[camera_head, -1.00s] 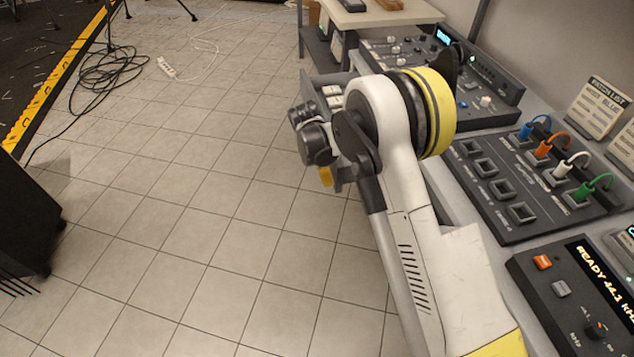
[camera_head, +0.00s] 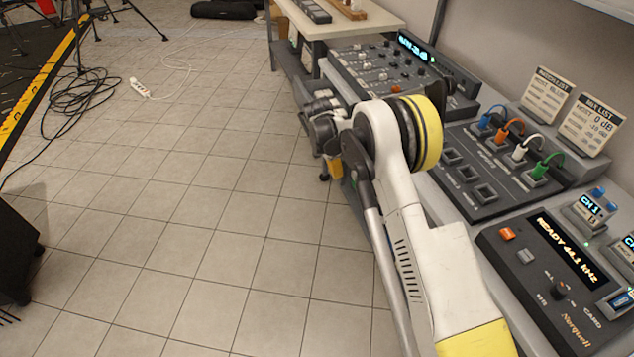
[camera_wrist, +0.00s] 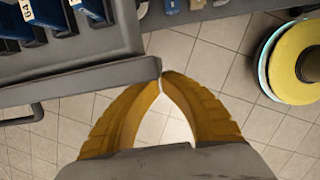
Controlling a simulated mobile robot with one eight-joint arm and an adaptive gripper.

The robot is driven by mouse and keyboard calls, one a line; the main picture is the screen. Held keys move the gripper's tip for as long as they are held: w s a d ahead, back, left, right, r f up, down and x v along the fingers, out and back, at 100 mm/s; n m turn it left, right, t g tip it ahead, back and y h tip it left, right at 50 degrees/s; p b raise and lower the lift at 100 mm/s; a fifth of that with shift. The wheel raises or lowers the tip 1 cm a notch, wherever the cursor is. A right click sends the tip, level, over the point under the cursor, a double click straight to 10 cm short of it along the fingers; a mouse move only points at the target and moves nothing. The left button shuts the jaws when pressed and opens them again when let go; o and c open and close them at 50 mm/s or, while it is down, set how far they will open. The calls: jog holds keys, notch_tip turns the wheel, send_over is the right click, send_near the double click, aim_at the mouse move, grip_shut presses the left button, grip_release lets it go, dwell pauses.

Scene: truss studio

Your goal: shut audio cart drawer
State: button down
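The audio cart's drawer shows in the wrist view as a grey front panel (camera_wrist: 80,84) with a dark bar handle (camera_wrist: 22,118). It stands open, with dark blue labelled items (camera_wrist: 55,14) inside. My gripper (camera_wrist: 163,77) has two yellow fingers whose tips meet or nearly meet, with nothing seen between them. The tips are at the right end of the drawer front, very close to it; whether they touch it I cannot tell. In the head view my gripper is mostly hidden behind my arm, with one yellow finger (camera_head: 336,167) showing. My arm also hides most of the drawer there.
The cart top holds a mixer (camera_head: 385,72), a patch panel (camera_head: 480,165) with coloured plugs and a recorder (camera_head: 560,280). A pale table (camera_head: 340,18) stands behind.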

jog(key=w+d, duration=0.4)
jog(key=d, duration=0.9)
jog(key=shift+w+d, duration=0.2)
jog(key=shift+d, duration=0.2)
jog(key=shift+f, duration=0.1)
jog(key=shift+a, duration=0.15)
jog(key=s+a+r+p, duration=0.1)
jog(key=a+r+p, duration=0.3)
jog(key=r, duration=0.6)
jog(key=shift+s+a, duration=0.4)
jog(key=shift+a, duration=0.55)
